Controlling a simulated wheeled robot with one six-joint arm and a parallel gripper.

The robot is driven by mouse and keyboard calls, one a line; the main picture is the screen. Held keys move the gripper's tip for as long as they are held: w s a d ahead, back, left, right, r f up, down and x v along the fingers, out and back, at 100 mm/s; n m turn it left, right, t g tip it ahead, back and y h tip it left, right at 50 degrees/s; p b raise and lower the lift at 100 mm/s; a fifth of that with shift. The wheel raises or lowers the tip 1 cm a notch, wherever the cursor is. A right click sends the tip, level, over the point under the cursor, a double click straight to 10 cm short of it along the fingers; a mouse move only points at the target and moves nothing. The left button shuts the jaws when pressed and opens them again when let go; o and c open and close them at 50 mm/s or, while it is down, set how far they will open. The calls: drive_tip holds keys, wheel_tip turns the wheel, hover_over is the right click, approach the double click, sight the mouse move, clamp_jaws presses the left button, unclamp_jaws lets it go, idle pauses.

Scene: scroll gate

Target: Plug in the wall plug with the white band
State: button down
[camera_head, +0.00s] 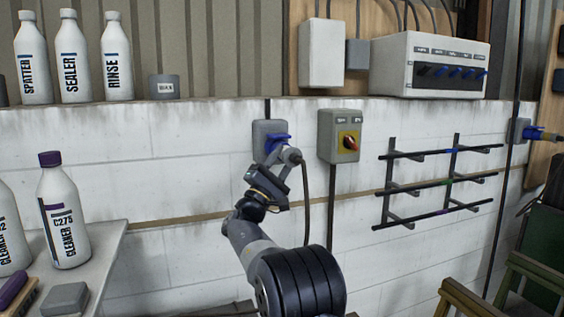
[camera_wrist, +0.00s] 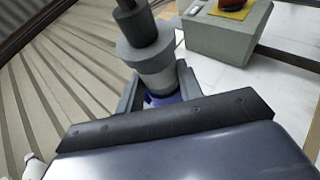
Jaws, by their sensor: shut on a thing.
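The wall socket is a grey box (camera_head: 262,128) with a blue lid (camera_head: 277,141) on the white block wall. My gripper (camera_head: 285,166) is right in front of it, shut on a plug. The plug (camera_head: 292,156) is grey, and its dark cable (camera_head: 306,205) hangs down. In the wrist view the plug (camera_wrist: 143,50) sits between my fingers (camera_wrist: 158,92), with a pale band (camera_wrist: 157,79) and a blue part (camera_wrist: 166,98) beyond it. The plug's front end is hidden, so I cannot tell whether it is in the socket.
A grey switch box (camera_head: 328,135) with a red knob on a yellow plate is close to the right of the socket. A rack of dark bars (camera_head: 440,183) is further right. Bottles (camera_head: 66,215) stand on a bench at left. Another blue plug (camera_head: 535,133) is at far right.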

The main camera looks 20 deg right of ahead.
drive_tip(key=shift+w, duration=0.2)
idle(0.3)
drive_tip(key=c, duration=0.8)
unclamp_jaws()
drive_tip(key=shift+o, duration=0.5)
drive_tip(key=o, duration=0.5)
drive_tip(key=shift+c, duration=0.2)
drive_tip(key=shift+f, duration=0.1)
drive_tip(key=b+v, duration=0.3)
drive_tip(key=v, duration=0.7)
drive_tip(key=shift+a+f+b, duration=0.2)
drive_tip(key=shift+a+b, duration=0.1)
drive_tip(key=shift+b, duration=0.1)
drive_tip(key=shift+s, duration=0.15)
